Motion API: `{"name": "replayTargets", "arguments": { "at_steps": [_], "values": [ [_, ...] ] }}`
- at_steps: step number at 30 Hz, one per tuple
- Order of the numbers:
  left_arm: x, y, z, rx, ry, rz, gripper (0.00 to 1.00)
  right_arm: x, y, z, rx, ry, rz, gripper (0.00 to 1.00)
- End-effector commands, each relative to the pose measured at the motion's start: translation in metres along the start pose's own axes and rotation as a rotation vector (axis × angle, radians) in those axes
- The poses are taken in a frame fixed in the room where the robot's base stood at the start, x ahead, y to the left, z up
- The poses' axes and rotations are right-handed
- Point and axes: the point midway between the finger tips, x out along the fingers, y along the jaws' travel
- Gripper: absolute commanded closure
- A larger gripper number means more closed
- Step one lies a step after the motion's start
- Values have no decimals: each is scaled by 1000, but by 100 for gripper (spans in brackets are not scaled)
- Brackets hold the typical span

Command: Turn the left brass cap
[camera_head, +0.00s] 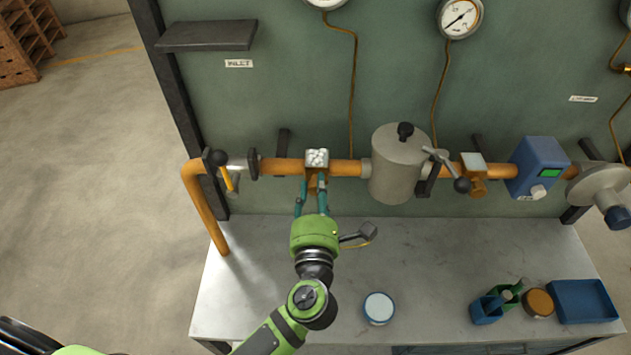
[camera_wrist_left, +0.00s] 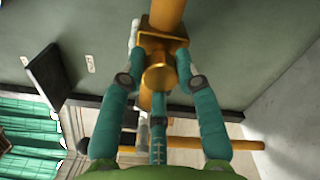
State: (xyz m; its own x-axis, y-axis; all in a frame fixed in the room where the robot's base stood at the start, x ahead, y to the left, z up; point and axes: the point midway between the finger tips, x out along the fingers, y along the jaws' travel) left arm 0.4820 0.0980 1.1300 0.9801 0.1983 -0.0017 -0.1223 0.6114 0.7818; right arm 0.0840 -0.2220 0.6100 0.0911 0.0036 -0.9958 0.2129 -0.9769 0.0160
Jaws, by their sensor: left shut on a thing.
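The left brass cap (camera_wrist_left: 160,76) is a round brass end under a square brass fitting on the copper pipe. My left gripper (camera_wrist_left: 160,68) has its teal fingers on both sides of this cap in the left wrist view and is shut on it. In the head view the left gripper (camera_head: 312,187) reaches up to the fitting, whose top is a pale, speckled block (camera_head: 317,158). The cap is mostly hidden there between the fingers. A second brass fitting (camera_head: 474,186) sits farther right on the pipe. My right gripper is not in view.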

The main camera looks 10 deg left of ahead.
Motion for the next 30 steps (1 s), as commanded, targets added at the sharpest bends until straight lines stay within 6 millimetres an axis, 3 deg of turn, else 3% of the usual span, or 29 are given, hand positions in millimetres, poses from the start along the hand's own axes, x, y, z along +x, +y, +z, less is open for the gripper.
{"name": "replayTargets", "arguments": {
  "at_steps": [6,23,24,25,30],
  "values": [
    [1,4,5,70,-9,8,100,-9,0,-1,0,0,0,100],
    [1,4,4,92,-9,11,100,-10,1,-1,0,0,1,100],
    [1,4,4,92,-9,10,52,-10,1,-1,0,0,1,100],
    [1,4,4,92,-8,10,44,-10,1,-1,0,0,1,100],
    [1,2,2,93,-5,6,44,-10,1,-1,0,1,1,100]
  ]
}}
